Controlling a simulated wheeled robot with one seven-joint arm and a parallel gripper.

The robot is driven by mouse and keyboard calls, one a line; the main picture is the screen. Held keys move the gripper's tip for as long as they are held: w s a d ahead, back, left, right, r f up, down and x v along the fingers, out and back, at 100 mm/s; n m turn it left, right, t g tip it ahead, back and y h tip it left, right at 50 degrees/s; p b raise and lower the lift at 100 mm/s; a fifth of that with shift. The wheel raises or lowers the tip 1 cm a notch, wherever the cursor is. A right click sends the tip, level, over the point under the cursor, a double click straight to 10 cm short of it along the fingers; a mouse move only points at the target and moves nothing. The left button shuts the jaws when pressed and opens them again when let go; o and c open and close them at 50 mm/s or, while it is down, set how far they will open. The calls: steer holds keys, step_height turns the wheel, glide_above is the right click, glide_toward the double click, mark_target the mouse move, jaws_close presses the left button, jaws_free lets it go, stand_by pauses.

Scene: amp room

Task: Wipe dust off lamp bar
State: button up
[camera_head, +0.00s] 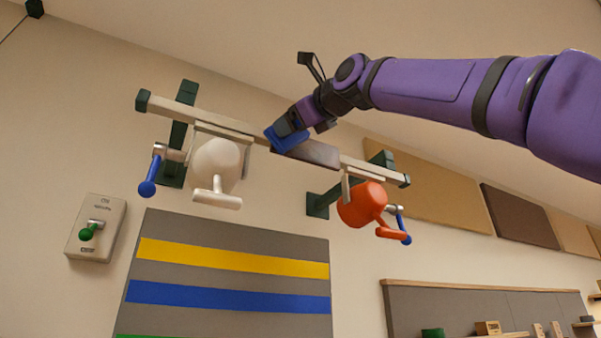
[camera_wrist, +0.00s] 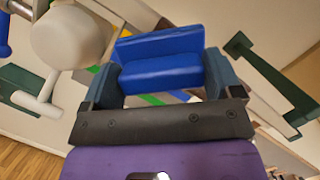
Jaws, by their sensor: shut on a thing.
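The lamp bar (camera_head: 253,139) is a long pale bar with green ends, on green wall brackets. A white lamp (camera_head: 216,164) hangs at its left and an orange-red lamp (camera_head: 362,204) at its right. A dark grey stretch (camera_head: 315,154) covers the bar's middle. My gripper (camera_head: 291,126) is shut on a blue wiping block (camera_head: 284,140), at the left end of the grey stretch. The block seems to touch the bar, but contact is not certain. In the wrist view the blue block (camera_wrist: 160,72) sits between both fingers; the white lamp (camera_wrist: 68,38) is at upper left.
Blue-tipped handles (camera_head: 148,187) stick out beside the lamps. A grey wall box with a green lever (camera_head: 88,231) is at left. A striped panel (camera_head: 225,270) hangs below the bar. Shelves with small items are at lower right (camera_head: 487,327).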

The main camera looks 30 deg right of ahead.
steer(key=shift+w, duration=0.9)
stand_by(0.7)
steer(key=d, duration=0.7)
stand_by(0.7)
steer(key=d, duration=0.7)
stand_by(0.5)
steer(key=shift+a, duration=0.15)
steer(key=shift+a, duration=6.85)
